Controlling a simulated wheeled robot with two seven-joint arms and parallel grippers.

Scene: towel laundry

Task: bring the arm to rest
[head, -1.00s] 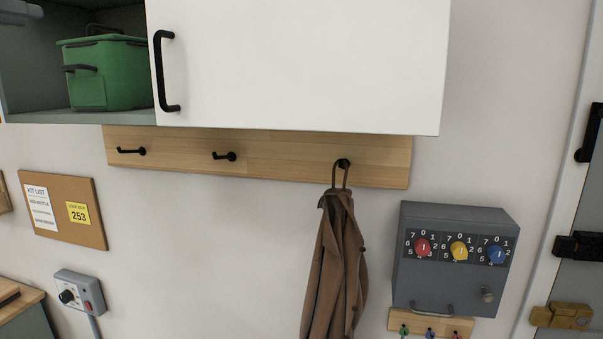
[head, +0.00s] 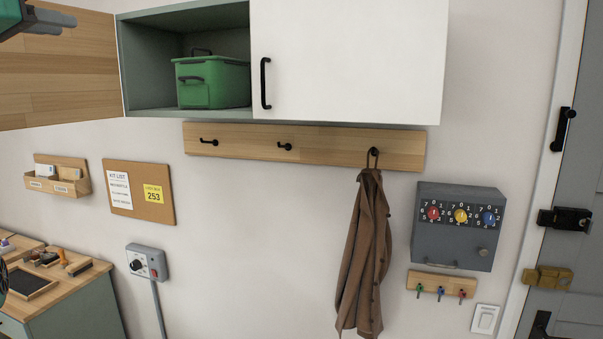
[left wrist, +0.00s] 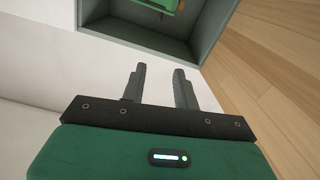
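My left gripper (left wrist: 160,85) is open and empty in the left wrist view, its two dark fingers apart in front of the open cabinet compartment (left wrist: 110,28). In the head view part of my left gripper (head: 50,18) shows at the upper left corner, in front of the open wooden door, touching nothing that I can see. My right gripper is in neither view.
An open wooden door (head: 60,75) is at the left of the wall cabinet, whose open compartment holds a green box (head: 212,85). Below hang a hook rail (head: 320,147) with a brown coat (head: 365,250), and a grey dial box (head: 455,245).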

